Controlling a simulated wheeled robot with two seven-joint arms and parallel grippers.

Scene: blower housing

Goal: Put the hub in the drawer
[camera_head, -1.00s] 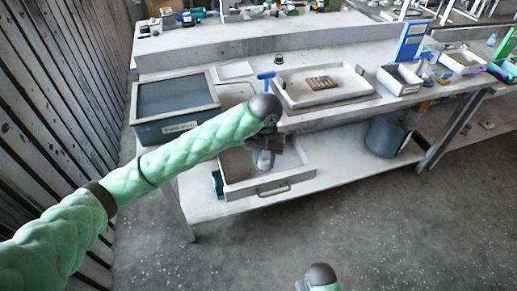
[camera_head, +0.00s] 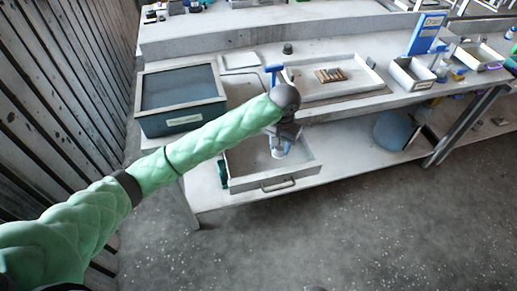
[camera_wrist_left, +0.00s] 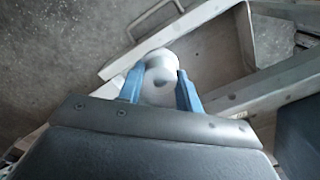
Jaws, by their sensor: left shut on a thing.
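My left gripper (camera_head: 283,137) is shut on the hub (camera_head: 278,153), a small pale grey-white round part. In the left wrist view the hub (camera_wrist_left: 160,72) sits between two blue fingers (camera_wrist_left: 160,92), with a round hole in its face. The open drawer (camera_head: 275,184) is under the bench, a grey tray with a front handle. In the head view the hub appears over the drawer's inside. In the left wrist view it overlaps the drawer's wall (camera_wrist_left: 196,22); its height above the drawer is hard to tell. My right gripper is not visible.
The benchtop overhangs behind the drawer. On it are a lidded blue-grey box (camera_head: 180,97), a shallow tray (camera_head: 365,82) with a brown piece, and a blue-handled tool (camera_head: 274,75). A bucket (camera_head: 392,131) stands on the lower shelf. The floor in front is clear.

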